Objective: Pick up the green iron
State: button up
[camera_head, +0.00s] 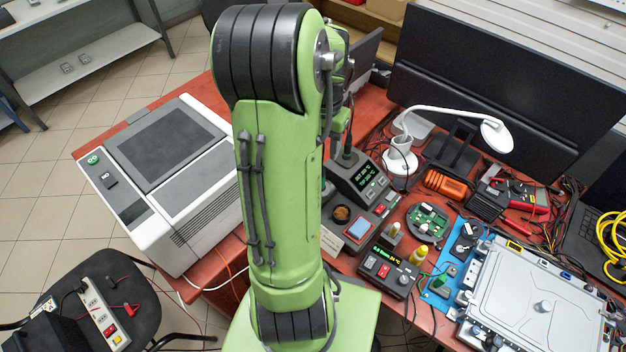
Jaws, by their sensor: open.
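My green arm fills the middle of the head view, and its thick upright link hides part of the bench behind it. My gripper does not show clearly; it is hidden behind the arm. A slim green piece (342,122) shows just right of the arm, above a dark holder at the soldering station (362,178). It may be the green iron or part of my own wrist; I cannot tell which. A small green item (439,282) with a thin green wire lies near the blue mat, too small to identify. Nothing is seen held.
A grey-white machine (175,170) stands left on the red bench.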

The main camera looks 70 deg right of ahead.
jog(key=f+b, duration=0.1)
jog(key=f, duration=0.5)
jog(key=f+b, duration=0.1)
jog(key=f, duration=0.6)
jog(key=shift+w+d, duration=0.1)
jog(key=shift+d, duration=0.1)
jog(key=shift+r, duration=0.1)
grip_shut()
